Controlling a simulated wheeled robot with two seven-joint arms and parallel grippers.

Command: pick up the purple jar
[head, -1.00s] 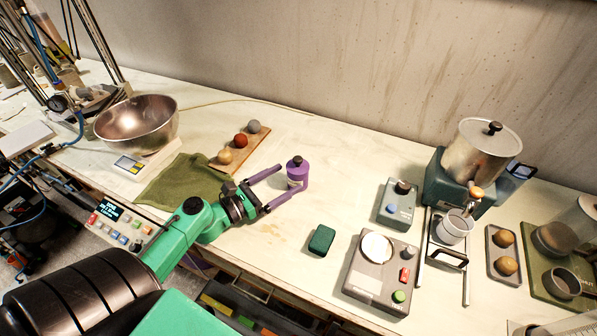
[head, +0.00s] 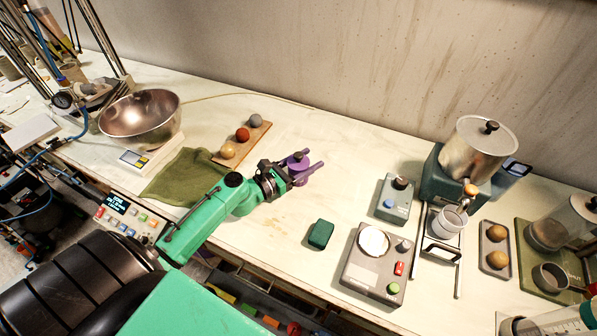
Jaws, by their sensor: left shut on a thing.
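The purple jar (head: 298,162) with a dark cap stands on the pale workbench (head: 330,180), near its middle. My left gripper (head: 304,168) has purple fingers, one on each side of the jar, and is shut on it. The jar looks upright; its lower part is hidden by the fingers and the wrist. Whether its base touches the bench cannot be told. My right gripper is not in view.
A wooden board (head: 256,140) with three balls lies left of the jar, beside a green cloth (head: 188,176). A dark green block (head: 320,234) and a grey device (head: 376,262) are nearer the front. Bare bench surrounds the jar behind and right.

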